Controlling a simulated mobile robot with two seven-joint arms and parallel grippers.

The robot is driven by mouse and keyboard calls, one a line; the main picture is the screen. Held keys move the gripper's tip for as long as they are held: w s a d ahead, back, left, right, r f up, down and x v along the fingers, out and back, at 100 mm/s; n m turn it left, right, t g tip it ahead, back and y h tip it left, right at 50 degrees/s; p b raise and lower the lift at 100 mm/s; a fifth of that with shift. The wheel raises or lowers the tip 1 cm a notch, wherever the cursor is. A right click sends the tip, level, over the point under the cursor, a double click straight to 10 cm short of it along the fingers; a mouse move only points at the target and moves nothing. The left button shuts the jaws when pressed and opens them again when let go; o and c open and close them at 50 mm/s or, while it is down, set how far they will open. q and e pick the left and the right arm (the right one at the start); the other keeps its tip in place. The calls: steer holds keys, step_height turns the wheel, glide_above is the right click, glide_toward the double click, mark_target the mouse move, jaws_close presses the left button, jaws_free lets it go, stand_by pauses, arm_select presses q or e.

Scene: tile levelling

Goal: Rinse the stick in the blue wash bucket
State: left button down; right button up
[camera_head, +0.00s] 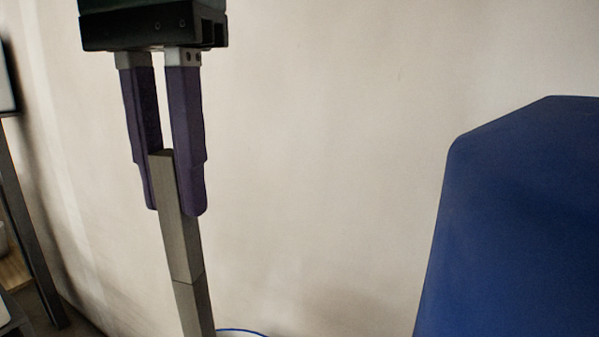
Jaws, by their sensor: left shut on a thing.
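My left gripper (173,207) points down with its purple fingers shut on the upper end of a grey, square-sided stick (181,255). The stick hangs down, slightly tilted, and its lower part runs out of the bottom of the picture. A thin blue curved edge (243,332) shows at the bottom, just right of the stick. It may be the rim of the blue wash bucket, but too little shows to be sure. Whether the stick's lower end is inside the bucket is hidden. My right gripper is not in view.
A large, smooth dark-blue shape (520,225) fills the right side; I cannot tell what it is. A plain pale wall (330,150) stands behind. A dark upright post (28,230) stands at the far left.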

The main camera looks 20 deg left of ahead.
arm_select(q)
steer(key=shift+r, duration=0.1)
stand_by(0.4)
steer(key=shift+r+p, duration=1.65)
steer(key=shift+r, duration=0.35)
